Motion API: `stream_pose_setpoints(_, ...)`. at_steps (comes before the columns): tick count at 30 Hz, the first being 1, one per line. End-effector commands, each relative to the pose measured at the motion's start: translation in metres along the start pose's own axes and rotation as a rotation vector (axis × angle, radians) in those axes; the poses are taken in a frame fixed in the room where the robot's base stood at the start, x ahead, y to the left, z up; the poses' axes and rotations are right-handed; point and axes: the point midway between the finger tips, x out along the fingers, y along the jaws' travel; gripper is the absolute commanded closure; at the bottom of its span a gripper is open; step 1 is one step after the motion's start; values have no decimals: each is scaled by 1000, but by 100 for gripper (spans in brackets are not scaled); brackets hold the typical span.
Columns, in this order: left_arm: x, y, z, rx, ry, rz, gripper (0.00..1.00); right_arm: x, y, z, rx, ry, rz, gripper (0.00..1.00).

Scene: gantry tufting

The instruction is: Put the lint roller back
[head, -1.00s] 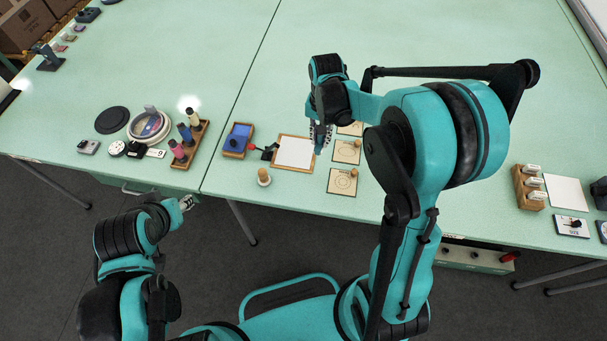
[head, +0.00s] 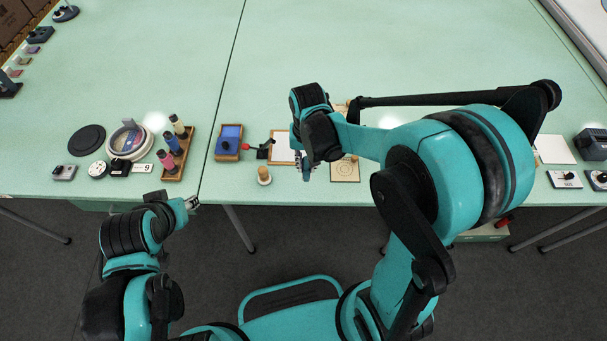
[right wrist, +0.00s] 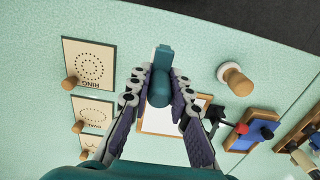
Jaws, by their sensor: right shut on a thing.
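My right gripper (head: 304,172) is over the table at the right of the framed white sheet. In the right wrist view its fingers (right wrist: 159,92) are closed on a dark teal piece with a rounded end, taken as the lint roller (right wrist: 158,88). A flat teal bar extends from its far side; the rest is hidden. The framed white sheet (right wrist: 152,122) lies below it and also shows in the head view (head: 283,147). My left gripper (head: 191,202) is low at the table's front edge, too small to tell open or shut.
A wooden peg (head: 264,175) stands near the front edge. A blue pad box (head: 229,141) and a red-and-black tool (head: 264,149) lie left of the sheet. Ring cards with knobs (right wrist: 88,65) lie alongside. A spool rack (head: 176,160) stands farther left. The back table is clear.

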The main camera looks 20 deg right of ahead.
Motion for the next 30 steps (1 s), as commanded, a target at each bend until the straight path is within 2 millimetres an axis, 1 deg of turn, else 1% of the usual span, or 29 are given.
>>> stream_pose_setpoints(1,2,0,2,0,0,0,62,4,-5,-1,-2,0,0,100)
stream_pose_setpoints(3,3,0,2,0,0,0,62,6,-8,-2,-1,0,0,100)
stream_pose_setpoints(6,5,0,4,0,0,0,62,12,-10,-2,0,0,0,100)
stream_pose_setpoints(8,9,0,6,0,0,0,62,20,-9,-2,1,0,0,100)
stream_pose_setpoints(12,19,0,13,0,0,0,62,43,-9,-3,1,0,0,100)
stream_pose_setpoints(13,20,0,14,0,0,0,62,46,-9,-3,1,0,0,100)
stream_pose_setpoints(21,18,0,13,0,0,0,62,45,-9,-2,1,0,0,100)
stream_pose_setpoints(25,22,0,15,0,0,0,62,50,-9,-2,1,0,0,100)
stream_pose_setpoints(26,21,0,15,0,0,0,62,49,-9,-2,1,0,0,76)
stream_pose_setpoints(27,21,0,15,0,0,0,62,49,-9,-2,1,0,0,65)
stream_pose_setpoints(28,21,0,15,0,0,0,62,49,-9,-2,1,0,0,60)
stream_pose_setpoints(30,21,0,15,0,0,0,62,48,-9,-2,1,0,0,60)
